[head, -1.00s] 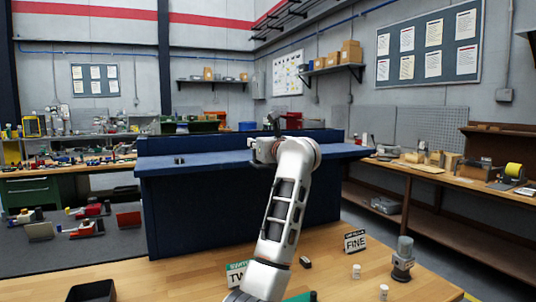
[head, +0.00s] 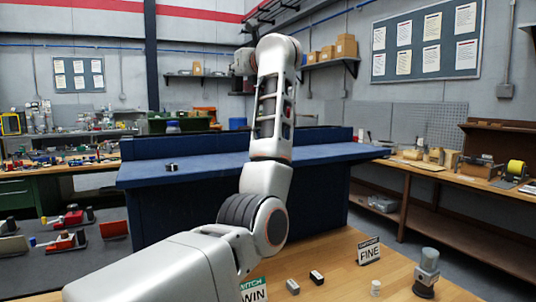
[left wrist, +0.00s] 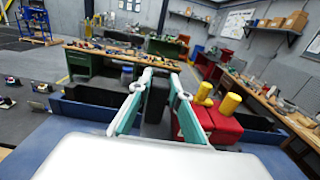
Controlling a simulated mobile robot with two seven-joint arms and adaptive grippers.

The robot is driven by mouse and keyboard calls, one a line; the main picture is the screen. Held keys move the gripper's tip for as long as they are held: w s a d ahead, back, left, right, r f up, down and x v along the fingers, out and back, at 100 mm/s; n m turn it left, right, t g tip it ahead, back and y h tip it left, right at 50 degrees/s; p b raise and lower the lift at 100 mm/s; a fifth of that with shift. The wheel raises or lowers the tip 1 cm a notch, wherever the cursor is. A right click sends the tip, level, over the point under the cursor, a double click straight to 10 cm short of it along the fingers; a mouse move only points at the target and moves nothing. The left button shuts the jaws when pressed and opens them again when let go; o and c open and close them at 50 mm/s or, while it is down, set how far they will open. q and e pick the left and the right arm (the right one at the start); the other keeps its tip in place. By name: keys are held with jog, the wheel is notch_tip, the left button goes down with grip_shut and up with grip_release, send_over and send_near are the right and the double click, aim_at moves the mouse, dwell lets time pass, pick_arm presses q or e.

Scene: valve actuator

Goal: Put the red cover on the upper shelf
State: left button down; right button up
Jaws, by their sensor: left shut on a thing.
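My left gripper (head: 243,62) is raised high above the blue bench (head: 140,176) in the head view, its fingers mostly hidden there. In the left wrist view its two teal fingers (left wrist: 157,92) are on either side of a dark block (left wrist: 157,103), which looks pinched between them. My right gripper is not in view.
A small dark piece (head: 172,167) lies on the bench's left part. A workbench (head: 500,186) stands at the right. The bench top's right part is clear.

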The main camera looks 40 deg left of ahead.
pick_arm(q)
jog(key=shift+f+p, duration=0.45)
jog(key=shift+f, duration=9.35)
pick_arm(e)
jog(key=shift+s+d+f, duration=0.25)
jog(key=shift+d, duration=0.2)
pick_arm(q)
jog(key=shift+f, duration=0.1)
jog(key=shift+f, duration=0.15)
jog(key=c, duration=1.9)
grip_release()
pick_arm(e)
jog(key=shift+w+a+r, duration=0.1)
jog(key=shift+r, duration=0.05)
